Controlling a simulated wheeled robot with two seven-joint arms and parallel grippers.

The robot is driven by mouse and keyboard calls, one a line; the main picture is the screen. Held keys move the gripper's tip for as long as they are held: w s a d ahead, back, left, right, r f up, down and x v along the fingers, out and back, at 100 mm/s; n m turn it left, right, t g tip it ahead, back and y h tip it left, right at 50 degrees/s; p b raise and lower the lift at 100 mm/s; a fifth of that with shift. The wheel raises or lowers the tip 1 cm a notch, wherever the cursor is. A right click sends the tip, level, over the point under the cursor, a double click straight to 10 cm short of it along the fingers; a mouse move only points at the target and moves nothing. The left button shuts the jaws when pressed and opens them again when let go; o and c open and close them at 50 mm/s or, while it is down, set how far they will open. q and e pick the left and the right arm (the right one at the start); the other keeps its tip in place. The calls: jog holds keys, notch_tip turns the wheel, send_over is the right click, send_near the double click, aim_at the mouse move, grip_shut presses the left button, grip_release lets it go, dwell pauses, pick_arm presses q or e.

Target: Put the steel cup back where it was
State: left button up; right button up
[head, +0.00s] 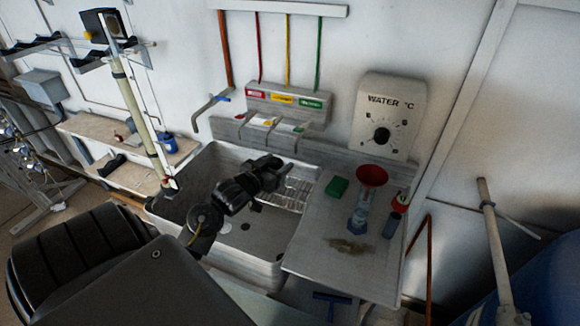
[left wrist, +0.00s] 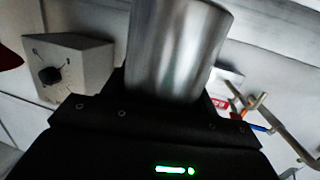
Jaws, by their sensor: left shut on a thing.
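The steel cup (left wrist: 178,50) fills the top middle of the left wrist view, shiny and close to the camera. My left gripper (head: 278,170) is shut on it, and the gripper's dark body covers the cup's lower end in the wrist view. In the head view the gripper is above the sink (head: 215,250), near its back right part. I cannot make out the cup clearly there. My right gripper is not in view.
A wire rack (head: 297,192) is in the sink below the gripper. The counter (head: 315,245) on the right holds a green sponge (head: 337,188), a red funnel (head: 371,176) on a clear vessel and a small bottle (head: 392,224). Taps (head: 285,127) and a water dial box (head: 388,115) are behind.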

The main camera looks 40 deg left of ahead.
pick_arm(q)
jog(key=s, duration=0.1)
jog(key=s+r, duration=0.1)
jog(key=s, duration=0.1)
jog(key=shift+s+a+r, duration=0.15)
jog(key=shift+s+r, duration=0.2)
jog(key=shift+s, duration=0.05)
jog(key=shift+s+r, duration=0.2)
jog(key=shift+s, duration=0.15)
